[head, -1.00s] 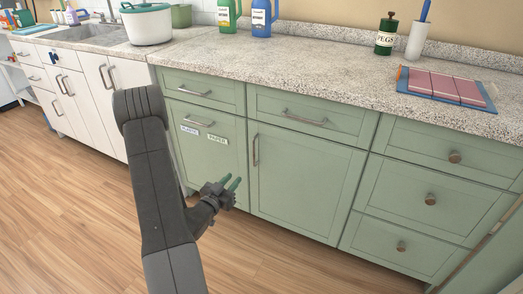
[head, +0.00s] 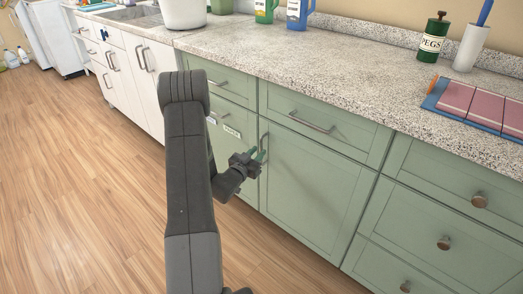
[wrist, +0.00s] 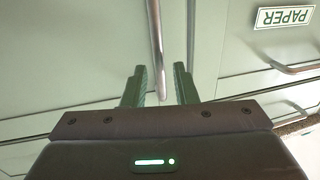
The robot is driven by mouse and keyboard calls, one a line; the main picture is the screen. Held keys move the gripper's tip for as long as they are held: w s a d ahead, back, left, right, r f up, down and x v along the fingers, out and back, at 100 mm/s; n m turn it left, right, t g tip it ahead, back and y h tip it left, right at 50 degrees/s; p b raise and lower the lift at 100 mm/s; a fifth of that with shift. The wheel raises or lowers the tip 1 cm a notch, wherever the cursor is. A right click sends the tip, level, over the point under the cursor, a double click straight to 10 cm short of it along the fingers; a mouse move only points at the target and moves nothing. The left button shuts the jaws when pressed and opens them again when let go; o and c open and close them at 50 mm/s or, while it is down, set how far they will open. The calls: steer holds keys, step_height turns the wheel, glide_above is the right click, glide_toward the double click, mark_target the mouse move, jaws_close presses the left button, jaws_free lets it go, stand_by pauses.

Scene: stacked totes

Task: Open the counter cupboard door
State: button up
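The green counter cupboard door (head: 312,185) is shut, flush with the cabinet front. Its upright metal bar handle (head: 263,138) is on the door's left edge. My gripper (head: 258,155) is at the handle, pointing toward the door. In the wrist view the handle (wrist: 156,40) runs down between the two green fingers of my gripper (wrist: 159,82). There is a gap between each finger and the bar, so my gripper is open and not gripping it. The lower end of the handle is partly hidden by my gripper in the head view.
A drawer with a bar handle (head: 311,122) is above the door. Left is a front labelled PAPER (wrist: 284,16). Drawers with round knobs (head: 443,243) are on the right. The speckled countertop (head: 330,72) overhangs above. Wooden floor (head: 90,190) lies clear at left.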

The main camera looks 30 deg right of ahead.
mark_target(261, 149)
steer(key=shift+x, duration=1.7)
jaws_close()
